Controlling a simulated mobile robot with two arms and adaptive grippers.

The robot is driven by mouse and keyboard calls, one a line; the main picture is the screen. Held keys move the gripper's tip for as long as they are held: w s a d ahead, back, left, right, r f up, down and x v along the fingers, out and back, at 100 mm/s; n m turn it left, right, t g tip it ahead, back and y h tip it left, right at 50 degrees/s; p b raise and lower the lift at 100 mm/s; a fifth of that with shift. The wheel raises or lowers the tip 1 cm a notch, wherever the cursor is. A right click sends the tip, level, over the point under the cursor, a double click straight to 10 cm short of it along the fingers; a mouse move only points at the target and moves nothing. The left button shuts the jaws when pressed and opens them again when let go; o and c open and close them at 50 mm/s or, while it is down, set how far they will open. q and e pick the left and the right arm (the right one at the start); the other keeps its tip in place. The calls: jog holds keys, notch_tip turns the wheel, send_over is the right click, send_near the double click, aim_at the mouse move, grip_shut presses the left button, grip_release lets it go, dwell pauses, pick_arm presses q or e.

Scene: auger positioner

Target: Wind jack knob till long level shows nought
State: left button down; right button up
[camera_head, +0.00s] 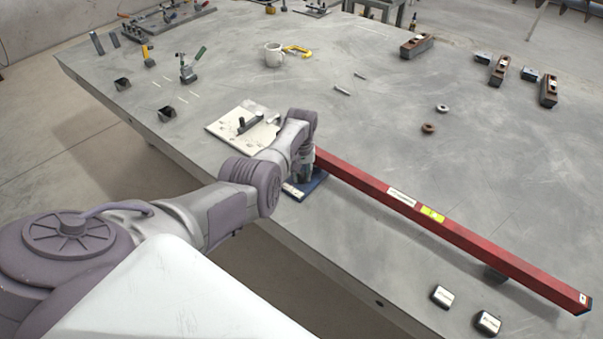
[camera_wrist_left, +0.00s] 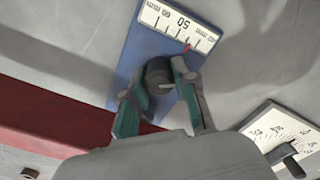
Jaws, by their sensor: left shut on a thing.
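The long red level (camera_head: 450,232) lies across the table's right front, with a white label and a yellow-green patch on its top. Its left end meets the blue jack base (camera_head: 312,185), which my left arm partly covers. In the left wrist view the jack knob (camera_wrist_left: 158,75) is a dark round knob on the blue plate, beside a white scale (camera_wrist_left: 178,28) reading 50 with a red pointer mark. My left gripper (camera_wrist_left: 155,95) is shut on the knob, one green-edged finger on each side. The level's reading is too small to tell. My right gripper is not in view.
A cream plate with a dark lever (camera_head: 243,125) lies just behind the jack. Two small metal blocks (camera_head: 443,296) sit near the front edge. A white mug (camera_head: 273,55), a yellow clamp (camera_head: 297,51) and brown blocks (camera_head: 417,46) stand farther back. The middle of the table is mostly clear.

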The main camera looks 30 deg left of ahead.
aim_at(302, 173)
pick_arm(q)
jog(key=m, duration=0.4)
jog(key=shift+m, duration=2.3)
jog(key=c, duration=0.9)
grip_release()
notch_tip(302, 173, up, 12)
jog(key=shift+r, duration=0.1)
